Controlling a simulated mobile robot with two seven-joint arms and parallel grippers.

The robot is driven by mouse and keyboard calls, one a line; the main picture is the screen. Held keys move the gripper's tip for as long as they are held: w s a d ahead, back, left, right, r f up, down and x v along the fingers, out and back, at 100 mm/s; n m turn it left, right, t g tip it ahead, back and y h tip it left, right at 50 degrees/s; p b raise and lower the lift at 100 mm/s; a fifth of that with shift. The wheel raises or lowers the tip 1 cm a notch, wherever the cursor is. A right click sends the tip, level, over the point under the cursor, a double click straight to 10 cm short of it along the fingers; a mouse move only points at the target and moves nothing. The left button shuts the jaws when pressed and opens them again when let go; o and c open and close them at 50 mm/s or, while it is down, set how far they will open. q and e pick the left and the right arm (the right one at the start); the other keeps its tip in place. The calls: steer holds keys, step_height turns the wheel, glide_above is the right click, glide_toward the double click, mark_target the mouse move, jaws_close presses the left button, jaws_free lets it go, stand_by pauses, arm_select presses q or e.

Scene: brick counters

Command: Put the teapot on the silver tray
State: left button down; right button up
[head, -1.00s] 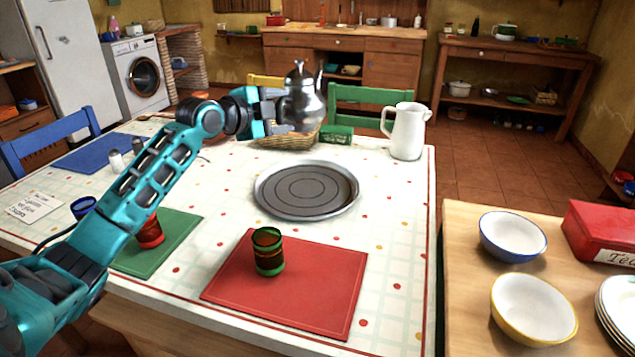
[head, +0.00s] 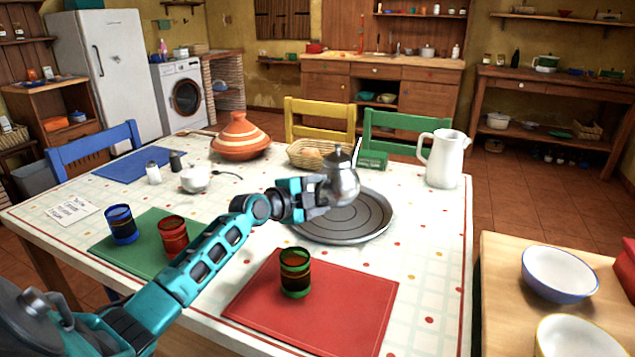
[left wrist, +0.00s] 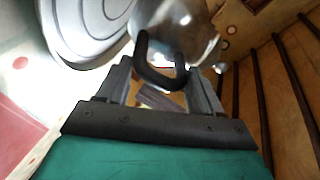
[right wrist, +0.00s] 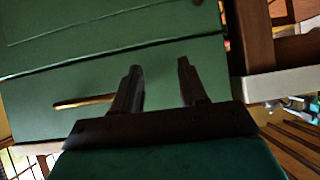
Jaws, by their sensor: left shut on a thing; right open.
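The silver teapot (head: 342,184) is held by my left gripper (head: 318,193) in the head view. In the left wrist view the gripper (left wrist: 160,95) is shut on the dark handle of the teapot (left wrist: 180,25).
A red placemat with a dark striped cup (head: 295,272) lies in front of the tray. A white jug (head: 444,158) stands to the back right, a bread basket (head: 312,152) and tagine (head: 240,137) behind. Two cups stand on a green placemat (head: 110,247) at left.

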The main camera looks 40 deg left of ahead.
mark_target(333, 204)
arm_select(q)
steer(key=shift+r, duration=0.1)
steer(key=shift+w+a+f+b, duration=0.1)
steer(key=shift+f+b, duration=0.55)
steer(key=shift+f, duration=1.35)
steer(key=shift+f, duration=0.1)
steer(key=shift+c, duration=0.8)
jaws_free()
steer(key=shift+f, duration=0.25)
